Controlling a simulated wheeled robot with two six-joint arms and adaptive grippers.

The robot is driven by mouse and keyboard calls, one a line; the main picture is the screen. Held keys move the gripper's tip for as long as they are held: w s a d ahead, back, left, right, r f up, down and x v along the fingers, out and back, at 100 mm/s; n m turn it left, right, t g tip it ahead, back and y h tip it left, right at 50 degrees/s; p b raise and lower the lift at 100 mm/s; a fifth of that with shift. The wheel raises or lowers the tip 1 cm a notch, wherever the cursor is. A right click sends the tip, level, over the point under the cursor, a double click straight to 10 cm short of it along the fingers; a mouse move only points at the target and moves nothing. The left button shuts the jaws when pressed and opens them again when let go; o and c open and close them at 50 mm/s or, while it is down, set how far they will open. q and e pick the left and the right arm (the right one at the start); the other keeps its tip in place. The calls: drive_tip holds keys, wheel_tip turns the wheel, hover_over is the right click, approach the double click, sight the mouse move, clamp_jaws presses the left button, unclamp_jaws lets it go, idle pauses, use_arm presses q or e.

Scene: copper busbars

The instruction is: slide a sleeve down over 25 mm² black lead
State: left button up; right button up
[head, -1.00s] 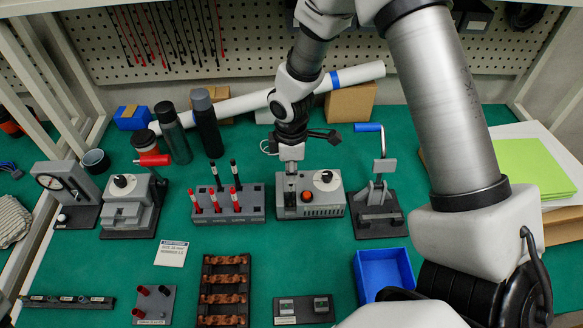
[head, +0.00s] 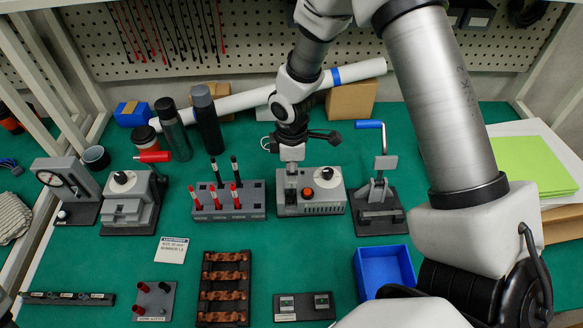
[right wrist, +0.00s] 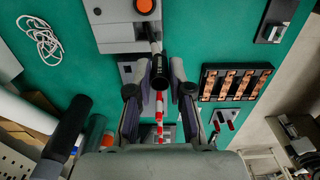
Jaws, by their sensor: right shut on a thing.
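The grey lead rack (head: 212,211) holds two black leads (head: 235,168) at the back and several red leads with white parts (head: 236,196) in front, all upright. Which black lead is the 25 mm² one is not readable. My left gripper is not in view.
The grey box (head: 325,207) with an orange button stands right of the rack. A lever press (head: 378,200), a blue bin (head: 386,255), a tray of copper pieces (head: 226,257) and a small label card (head: 172,249) surround it. Two dark bottles (head: 207,125) stand behind the rack.

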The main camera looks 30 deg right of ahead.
idle(0.4)
drive_tip(key=shift+f, duration=0.45)
drive_tip(key=shift+f, duration=0.1)
drive_tip(key=shift+f, duration=0.15)
idle(0.4)
drive_tip(key=o, duration=0.7)
drive_tip(key=shift+r+p, duration=1.5)
drive_tip(key=shift+r, duration=0.05)
